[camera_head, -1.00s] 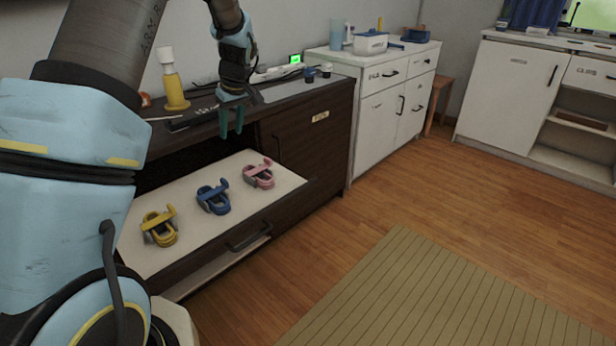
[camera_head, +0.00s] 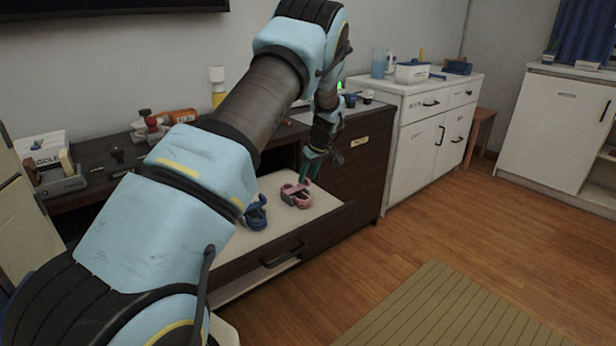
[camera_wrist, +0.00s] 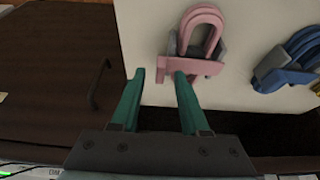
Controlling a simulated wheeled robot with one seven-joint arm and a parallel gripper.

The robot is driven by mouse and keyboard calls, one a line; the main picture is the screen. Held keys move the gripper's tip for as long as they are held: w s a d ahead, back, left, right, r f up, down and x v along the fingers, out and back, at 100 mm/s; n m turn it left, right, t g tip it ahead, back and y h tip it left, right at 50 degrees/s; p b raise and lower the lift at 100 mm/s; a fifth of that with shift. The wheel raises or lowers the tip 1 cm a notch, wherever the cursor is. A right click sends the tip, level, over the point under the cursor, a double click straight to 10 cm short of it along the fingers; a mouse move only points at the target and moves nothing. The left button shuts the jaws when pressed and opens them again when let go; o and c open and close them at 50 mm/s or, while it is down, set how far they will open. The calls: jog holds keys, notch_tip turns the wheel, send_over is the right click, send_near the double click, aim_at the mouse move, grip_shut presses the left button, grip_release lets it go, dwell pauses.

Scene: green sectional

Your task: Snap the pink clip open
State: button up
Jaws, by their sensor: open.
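The pink clip (camera_head: 296,194) sits on the white surface of the open drawer (camera_head: 322,216), near its right end. In the wrist view the pink clip (camera_wrist: 198,45) has a rounded loop, a grey part and a pink lever end towards my gripper. My gripper (camera_wrist: 158,78) is open with two green fingers. The right finger's tip is by the clip's lever end, and the left tip is off to the left. I cannot tell whether they touch. In the head view my gripper (camera_head: 308,172) is just above the clip, its fingers partly hidden.
A blue clip (camera_head: 257,212) lies left of the pink one, partly behind my arm; it also shows in the wrist view (camera_wrist: 288,62). The dark cabinet top behind holds an orange bottle (camera_head: 178,117) and other items. A white cabinet (camera_head: 425,125) stands to the right.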

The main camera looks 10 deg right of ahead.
jog(key=shift+w+f, duration=0.15)
jog(key=shift+f, duration=0.2)
jog(key=shift+c, duration=0.2)
jog(key=shift+a, duration=0.1)
grip_shut()
dwell(0.9)
